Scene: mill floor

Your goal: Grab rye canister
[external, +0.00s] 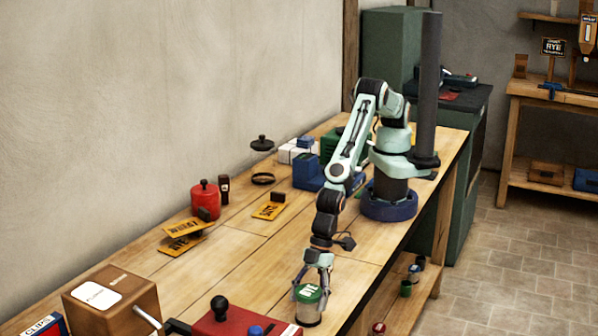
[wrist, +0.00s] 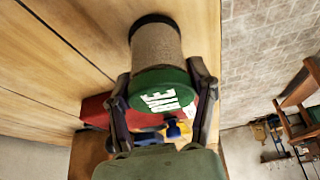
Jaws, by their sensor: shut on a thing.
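The rye canister (external: 309,306) has a green lid with white lettering and stands near the front edge of the wooden bench. In the wrist view the rye canister (wrist: 157,58) shows a tan, grainy body, a dark band at its far end and a green lid reading RYE. My gripper (external: 313,283) comes down on it from above, with a finger on each side of the lid. In the wrist view my gripper (wrist: 163,95) is shut on the canister at the lid end. Whether the canister's base touches the bench is hard to tell.
A red box with a dark knob (external: 230,322) lies close to the left of the canister. A wooden box (external: 110,298) stands farther left. A red canister (external: 205,193) and orange signs (external: 183,240) sit toward the wall. The bench behind the canister is clear.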

